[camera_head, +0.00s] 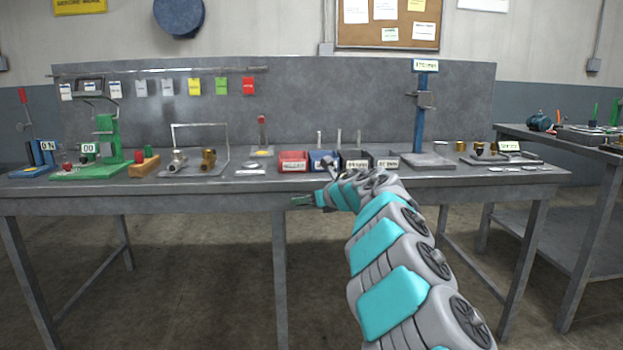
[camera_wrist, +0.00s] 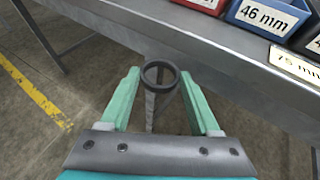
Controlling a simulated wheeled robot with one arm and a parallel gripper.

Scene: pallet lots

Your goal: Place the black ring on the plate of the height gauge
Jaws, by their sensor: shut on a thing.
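The black ring (camera_wrist: 161,88) is between the two green fingertips of my gripper (camera_wrist: 161,78) in the wrist view, with its round opening visible. My gripper is shut on it. In the head view my gripper (camera_head: 303,200) is in front of the bench's front edge, left of the height gauge; the ring is too small to make out there. The height gauge (camera_head: 420,115) has a blue upright column with a grey slider and a label on top. Its flat grey plate (camera_head: 430,161) lies on the bench at the column's foot and looks bare.
The bench (camera_head: 235,182) carries labelled bins, red (camera_head: 293,165), blue (camera_head: 322,163) and dark (camera_head: 384,163), left of the gauge. Brass parts and a tray (camera_head: 510,158) stand to its right. A green press (camera_head: 105,145) and valve fittings stand left. A second table (camera_head: 560,150) is at right.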

